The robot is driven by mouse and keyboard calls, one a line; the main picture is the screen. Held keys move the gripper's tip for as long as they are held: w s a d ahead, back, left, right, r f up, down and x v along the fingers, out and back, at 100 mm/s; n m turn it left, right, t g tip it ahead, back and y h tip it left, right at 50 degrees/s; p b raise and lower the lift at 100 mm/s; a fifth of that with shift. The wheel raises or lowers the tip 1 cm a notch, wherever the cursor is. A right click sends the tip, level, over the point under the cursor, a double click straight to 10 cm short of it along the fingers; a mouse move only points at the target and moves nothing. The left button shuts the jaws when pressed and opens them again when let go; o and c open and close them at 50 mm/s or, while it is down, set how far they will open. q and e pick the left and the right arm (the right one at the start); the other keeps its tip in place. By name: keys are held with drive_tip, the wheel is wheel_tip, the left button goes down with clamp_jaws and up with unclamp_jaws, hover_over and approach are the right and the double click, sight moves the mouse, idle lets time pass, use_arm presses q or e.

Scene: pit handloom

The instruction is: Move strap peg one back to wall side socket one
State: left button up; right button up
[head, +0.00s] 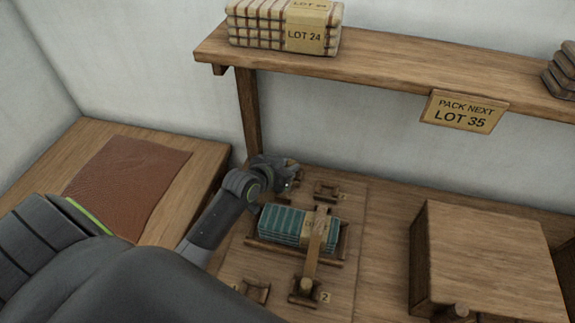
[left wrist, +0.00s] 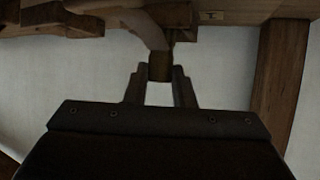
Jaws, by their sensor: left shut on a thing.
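My left gripper (head: 291,184) is at the far left of the wooden strapping board (head: 346,228), near the wall, its fingers small and partly hidden in the head view. In the left wrist view, the left gripper (left wrist: 159,88) is shut on a small brown wooden peg (left wrist: 160,67), which I take to be strap peg one. A pale strap-like band (left wrist: 143,27) runs up from it. Wall side socket one is not clearly visible in the head view; the gripper may cover it. Another wall side socket (head: 327,190) stands empty to the right. My right gripper is not in view.
A teal cloth bundle (head: 283,224) lies in a cradle, with a second strap (head: 318,240) across it to a peg at the socket marked 2 (head: 305,290). A near left socket (head: 255,291) looks empty. A shelf (head: 375,61) overhangs behind; a wooden box (head: 485,262) stands right.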

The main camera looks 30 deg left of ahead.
use_arm(q)
drive_tip(key=shift+f, duration=0.1)
drive_tip(key=o, duration=0.9)
drive_tip(key=shift+o, duration=0.2)
drive_tip(key=shift+r, duration=0.2)
drive_tip(key=v, duration=1.2)
drive_tip(key=shift+f, duration=0.1)
